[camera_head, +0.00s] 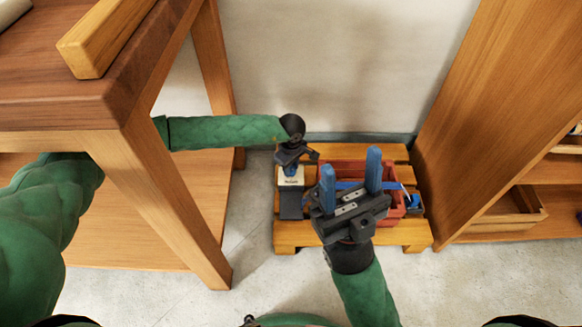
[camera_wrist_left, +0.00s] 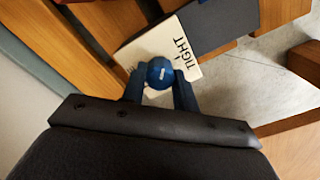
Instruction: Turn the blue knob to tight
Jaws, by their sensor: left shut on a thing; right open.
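The blue knob (camera_wrist_left: 160,73) shows in the left wrist view between the fingers of my left gripper (camera_wrist_left: 158,88), which is shut on it. A small pale mark shows on the knob's face. A white label (camera_wrist_left: 182,50) reading "TIGHT" lies beside the knob; part of it is hidden. In the head view my left gripper (camera_head: 291,160) is over the same white label (camera_head: 291,176) at the left of the low wooden seat (camera_head: 290,237), and it hides the knob. My right gripper (camera_head: 350,191) is open with blue fingers pointing up, in front of a red crate.
The red crate (camera_head: 397,206) sits on the seat, with blue items in and beside it. A wooden table (camera_head: 150,120) stands at left and a wooden shelf (camera_head: 480,130) at right. A wall is close behind. Grey floor (camera_head: 250,200) is clear between table and seat.

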